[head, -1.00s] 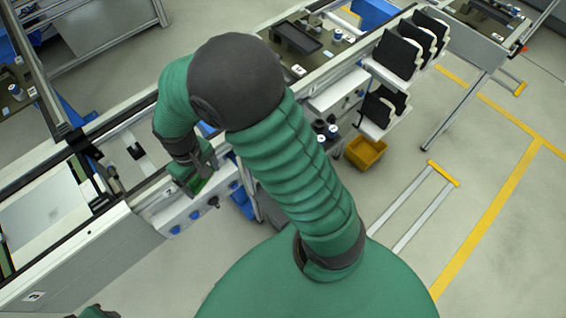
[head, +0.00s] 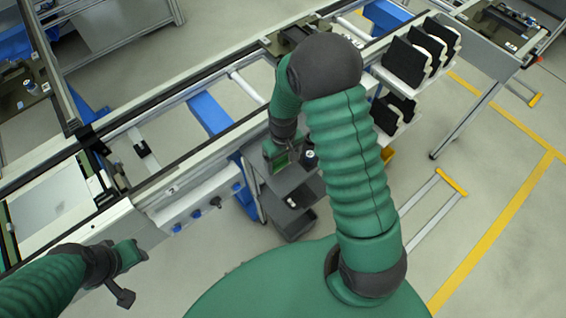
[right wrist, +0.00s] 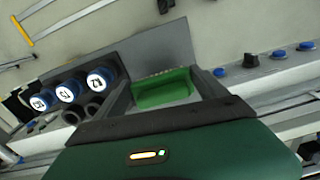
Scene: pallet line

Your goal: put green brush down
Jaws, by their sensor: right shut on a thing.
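The green brush (head: 281,163) is in my right gripper (head: 278,152), which is shut on it over the upper part of a grey trolley (head: 257,179). In the right wrist view the green brush (right wrist: 163,90) shows as a green block with a pale bristle edge, between the dark fingers. I cannot tell whether it touches the trolley. My left gripper (head: 130,274) is low at the left, in front of the conveyor and far from the brush. I cannot make out its jaw opening.
Round blue-and-white numbered caps (right wrist: 70,92) stand beside the brush. The conveyor (head: 180,180) runs diagonally behind the trolley, with a control panel (head: 195,207) of blue knobs on its front. Black-and-white holders (head: 405,62) stand at the right. Open floor lies further right.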

